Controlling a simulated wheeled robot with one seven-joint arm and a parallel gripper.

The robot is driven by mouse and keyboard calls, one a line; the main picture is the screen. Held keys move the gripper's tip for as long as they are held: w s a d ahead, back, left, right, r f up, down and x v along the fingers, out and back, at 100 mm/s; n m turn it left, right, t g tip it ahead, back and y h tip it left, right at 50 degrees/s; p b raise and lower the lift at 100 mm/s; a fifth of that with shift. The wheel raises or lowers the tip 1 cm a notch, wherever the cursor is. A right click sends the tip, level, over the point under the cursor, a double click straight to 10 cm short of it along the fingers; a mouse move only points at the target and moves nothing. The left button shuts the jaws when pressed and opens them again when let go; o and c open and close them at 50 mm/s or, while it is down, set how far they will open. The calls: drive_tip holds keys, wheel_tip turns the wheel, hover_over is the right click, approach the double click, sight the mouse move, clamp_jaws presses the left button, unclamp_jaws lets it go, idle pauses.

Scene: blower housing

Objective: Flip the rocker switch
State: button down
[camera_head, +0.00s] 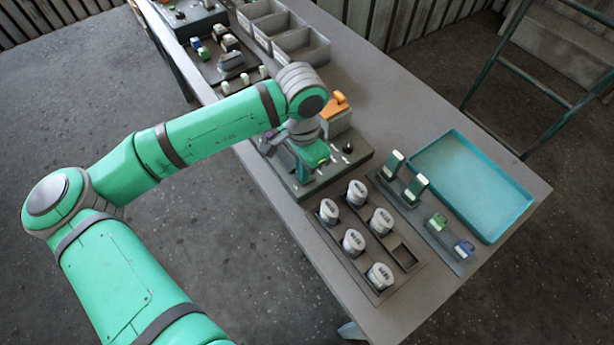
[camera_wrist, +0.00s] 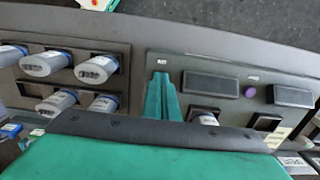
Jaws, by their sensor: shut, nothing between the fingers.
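A dark grey control panel (camera_head: 352,163) lies on the table under my gripper (camera_head: 318,160). It also shows in the wrist view (camera_wrist: 232,72), with two dark rectangular pieces, one on the left (camera_wrist: 210,84) and one on the right (camera_wrist: 293,96), and a round purple button (camera_wrist: 250,91) between them. I cannot tell which part is the rocker switch. My gripper's green fingers (camera_wrist: 161,96) are shut and empty, over the left end of the panel in the wrist view. My gripper and wrist hide much of the panel in the head view.
An orange-topped block (camera_head: 337,112) stands close behind my gripper. A dark tray (camera_head: 330,243) of several white-grey cylinders is at the front, beside a holder (camera_head: 412,210) with green and blue parts and an empty blue tray (camera_head: 480,185). Grey bins (camera_head: 300,45) stand farther back.

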drive_tip(key=shift+f, duration=0.4)
idle(0.3)
wheel_tip(320, 180, up, 7)
idle(0.9)
idle(0.5)
